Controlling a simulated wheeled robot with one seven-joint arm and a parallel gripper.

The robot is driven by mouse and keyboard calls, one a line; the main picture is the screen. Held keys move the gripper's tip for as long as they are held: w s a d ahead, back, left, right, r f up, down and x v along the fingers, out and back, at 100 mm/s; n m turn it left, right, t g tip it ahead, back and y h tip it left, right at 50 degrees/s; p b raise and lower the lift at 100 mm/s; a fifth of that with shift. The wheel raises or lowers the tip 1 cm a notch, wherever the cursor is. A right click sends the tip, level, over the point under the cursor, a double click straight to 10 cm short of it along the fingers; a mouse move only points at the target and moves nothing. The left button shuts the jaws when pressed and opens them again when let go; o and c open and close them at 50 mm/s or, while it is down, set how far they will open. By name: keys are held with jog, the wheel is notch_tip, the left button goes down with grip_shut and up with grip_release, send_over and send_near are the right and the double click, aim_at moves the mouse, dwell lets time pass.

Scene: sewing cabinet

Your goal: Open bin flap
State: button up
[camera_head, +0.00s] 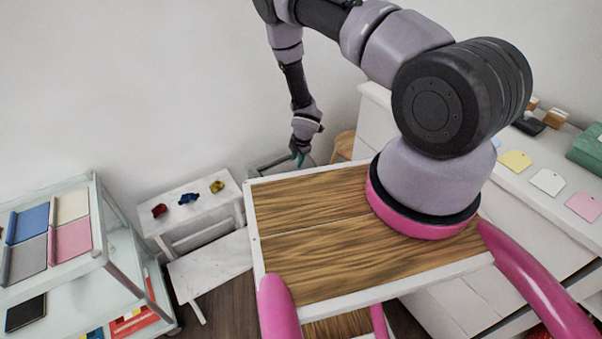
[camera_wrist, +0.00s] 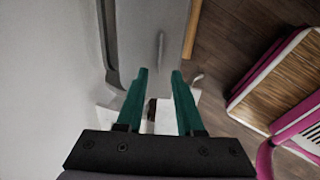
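A grey bin (camera_wrist: 135,35) stands ahead of my gripper in the wrist view, with a thin upright handle (camera_wrist: 161,48) on its face. I take that face to be the flap; it looks closed. In the head view only part of the bin (camera_head: 264,168) shows, beyond the wooden top, and its lower part is hidden. My gripper (camera_wrist: 160,71) has two teal fingers held apart, with nothing between the tips. The handle lies just beyond the tips, apart from them. In the head view my gripper (camera_head: 299,158) points down by the bin.
A white bench (camera_head: 180,205) with several small coloured items stands left of the bin. A wooden stool (camera_head: 343,146) is on its right. A shelf cart (camera_head: 120,262) is at far left, and a white cabinet (camera_head: 540,200) at right. Wood floor (camera_wrist: 235,50) lies right of the bin.

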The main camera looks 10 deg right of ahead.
jog(key=x, duration=0.8)
jog(key=shift+f, duration=0.4)
jog(key=shift+w, duration=0.1)
grip_shut()
dwell(0.8)
